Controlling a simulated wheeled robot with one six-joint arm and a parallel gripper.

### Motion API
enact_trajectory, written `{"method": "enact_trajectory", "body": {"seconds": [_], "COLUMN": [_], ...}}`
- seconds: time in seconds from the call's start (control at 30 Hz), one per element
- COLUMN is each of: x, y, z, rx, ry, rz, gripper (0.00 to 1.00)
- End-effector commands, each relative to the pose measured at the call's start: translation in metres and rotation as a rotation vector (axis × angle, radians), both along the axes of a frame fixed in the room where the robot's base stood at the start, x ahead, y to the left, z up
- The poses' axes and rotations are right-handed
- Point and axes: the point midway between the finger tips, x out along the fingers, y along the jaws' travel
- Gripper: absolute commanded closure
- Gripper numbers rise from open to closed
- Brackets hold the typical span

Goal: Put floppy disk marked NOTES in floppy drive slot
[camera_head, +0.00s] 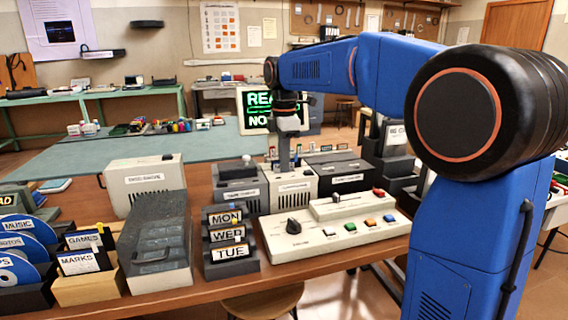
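Two labelled disks stand in a wooden holder (90,292) at the front left: one reads GAMES (84,241), the other MARKS (78,263). I cannot make out a disk marked NOTES. A beige box (146,183) with a front label and vents stands behind; the label is too small to read surely, and I cannot make out a disk slot on it. A grey box with a smoky lid and front handle (158,250) stands beside the holder. My gripper (284,166) points down over the labelled boxes at mid-table, well right of the holder; its fingers are too small to judge.
Blue discs (18,245) stand in dark racks at the far left. MON, WED and TUE blocks (230,240) fill a dark rack. A beige control panel (325,237) with coloured buttons lies to its right. A monitor (256,112) with green text stands behind my arm, partly hidden.

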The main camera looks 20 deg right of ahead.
Motion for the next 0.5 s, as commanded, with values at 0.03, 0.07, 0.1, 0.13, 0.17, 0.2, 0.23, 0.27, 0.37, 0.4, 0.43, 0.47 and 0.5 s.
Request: {"method": "enact_trajectory", "body": {"seconds": [0.03,0.07,0.1,0.13,0.17,0.2,0.23,0.27,0.37,0.4,0.43,0.47,0.5], "x": [0.0000,0.0000,0.0000,0.0000,0.0000,0.0000,0.0000,0.0000,0.0000,0.0000,0.0000,0.0000,0.0000], "y": [0.0000,0.0000,0.0000,0.0000,0.0000,0.0000,0.0000,0.0000,0.0000,0.0000,0.0000,0.0000,0.0000], "z": [0.0001,0.0002,0.0002,0.0002,0.0002,0.0002,0.0002,0.0002,0.0002,0.0003,0.0003,0.0003,0.0003], "rx": [0.000,0.000,0.000,0.000,0.000,0.000,0.000,0.000,0.000,0.000,0.000,0.000,0.000], "ry": [0.000,0.000,0.000,0.000,0.000,0.000,0.000,0.000,0.000,0.000,0.000,0.000,0.000], "rz": [0.000,0.000,0.000,0.000,0.000,0.000,0.000,0.000,0.000,0.000,0.000,0.000,0.000], "gripper": [1.00,1.00,1.00,1.00,1.00,1.00,1.00,1.00,0.76,0.76,0.76,0.76,0.76]}}
